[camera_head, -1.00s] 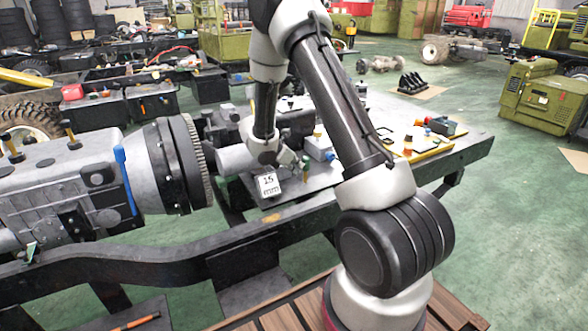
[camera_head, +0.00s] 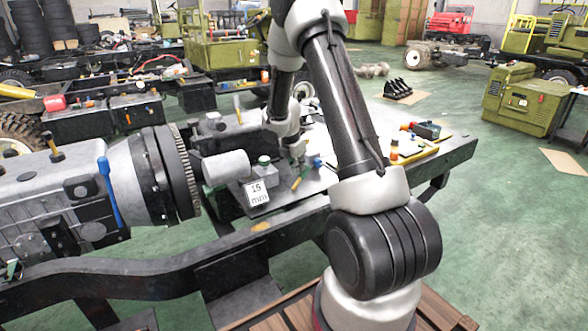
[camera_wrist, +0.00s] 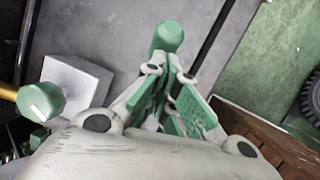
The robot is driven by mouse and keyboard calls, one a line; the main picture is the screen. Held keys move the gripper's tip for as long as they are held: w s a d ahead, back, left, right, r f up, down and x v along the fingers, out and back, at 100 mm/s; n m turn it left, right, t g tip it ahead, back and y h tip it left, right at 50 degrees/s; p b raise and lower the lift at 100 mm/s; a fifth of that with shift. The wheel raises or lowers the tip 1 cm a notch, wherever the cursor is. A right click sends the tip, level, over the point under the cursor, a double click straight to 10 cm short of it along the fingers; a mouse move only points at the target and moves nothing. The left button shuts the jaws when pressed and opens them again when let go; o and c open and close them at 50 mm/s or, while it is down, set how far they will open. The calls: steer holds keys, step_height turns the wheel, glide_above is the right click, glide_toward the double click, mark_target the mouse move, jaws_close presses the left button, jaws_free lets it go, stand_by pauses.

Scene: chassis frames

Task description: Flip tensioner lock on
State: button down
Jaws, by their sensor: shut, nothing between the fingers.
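I cannot pick out a tensioner lock with certainty. In the head view a green knob (camera_head: 263,160) tops a small grey block (camera_head: 266,174) on the bench, behind the "15 mm" card (camera_head: 257,193). A green-topped yellow stick (camera_head: 301,179) stands tilted just right of it. My gripper (camera_head: 298,158) is above that stick, partly hidden by its wrist. In the wrist view my gripper (camera_wrist: 166,72) is shut and empty, its green pads together. A green cylinder (camera_wrist: 167,37) shows right past the fingertips; contact cannot be told. Another green knob (camera_wrist: 45,102) is at left, beside a pale block (camera_wrist: 78,85).
A large grey gearbox (camera_head: 70,190) with a blue-handled tool (camera_head: 108,192) fills the left. The dark chassis rail (camera_head: 130,268) runs along the front. A yellow-edged tray (camera_head: 425,150) with small parts lies at the bench's right.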

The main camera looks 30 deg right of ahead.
steer(key=shift+d, duration=0.4)
steer(key=shift+f, duration=0.1)
stand_by(0.3)
